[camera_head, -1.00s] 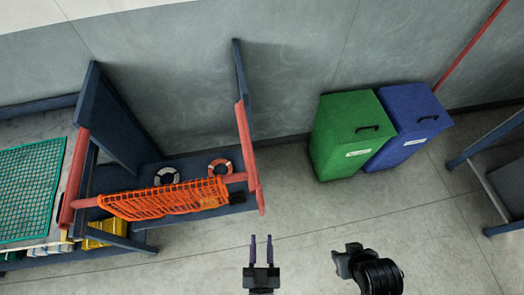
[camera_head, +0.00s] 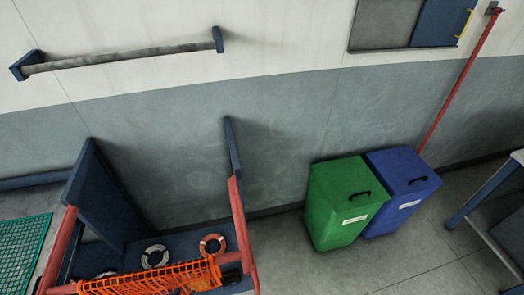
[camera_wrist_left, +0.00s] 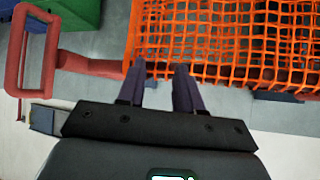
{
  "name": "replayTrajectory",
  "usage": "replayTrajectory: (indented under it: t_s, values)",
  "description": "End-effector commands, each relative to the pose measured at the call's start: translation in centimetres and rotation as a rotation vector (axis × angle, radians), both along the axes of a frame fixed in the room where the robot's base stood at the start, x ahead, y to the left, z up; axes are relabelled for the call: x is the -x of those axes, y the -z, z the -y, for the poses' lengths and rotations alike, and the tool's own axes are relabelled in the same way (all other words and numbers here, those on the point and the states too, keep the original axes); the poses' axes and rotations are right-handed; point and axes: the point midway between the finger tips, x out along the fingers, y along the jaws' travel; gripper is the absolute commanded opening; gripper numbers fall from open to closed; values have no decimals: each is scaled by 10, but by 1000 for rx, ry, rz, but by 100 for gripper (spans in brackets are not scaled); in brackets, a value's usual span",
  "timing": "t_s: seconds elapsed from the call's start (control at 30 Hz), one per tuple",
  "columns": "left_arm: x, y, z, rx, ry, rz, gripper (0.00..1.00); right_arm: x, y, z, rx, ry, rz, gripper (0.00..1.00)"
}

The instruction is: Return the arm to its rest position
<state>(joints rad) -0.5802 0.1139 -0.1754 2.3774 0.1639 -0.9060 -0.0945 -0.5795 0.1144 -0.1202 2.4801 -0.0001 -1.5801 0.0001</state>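My left gripper (camera_wrist_left: 159,78) shows in the left wrist view with its two dark fingers apart and nothing between them. An orange net (camera_wrist_left: 230,40) hangs over a red bar (camera_wrist_left: 90,64) beyond the fingertips; I cannot tell the exact gap. In the head view the orange net (camera_head: 150,280) is at the bottom left, partly cut off by the frame edge. Neither of my grippers shows in the head view now, and my right gripper is in no view.
A blue rack (camera_head: 95,205) with red bars stands at left, holding a white ring (camera_head: 155,257) and a red ring (camera_head: 212,245). A green bin (camera_head: 340,205) and blue bin (camera_head: 402,190) stand by the wall. Floor (camera_head: 330,268) before them is clear.

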Motion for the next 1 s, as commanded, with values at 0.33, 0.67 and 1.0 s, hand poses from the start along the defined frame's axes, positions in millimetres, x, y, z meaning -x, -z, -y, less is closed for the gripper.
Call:
replayTrajectory:
  t_s: [0.33,0.67,1.0]
  values:
    - [82,18,-11,-79,51,-501,35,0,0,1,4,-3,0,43]
    - [93,-64,-13,-76,36,-564,35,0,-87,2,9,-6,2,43]
    - [93,-150,-12,-76,36,-564,35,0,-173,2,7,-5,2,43]
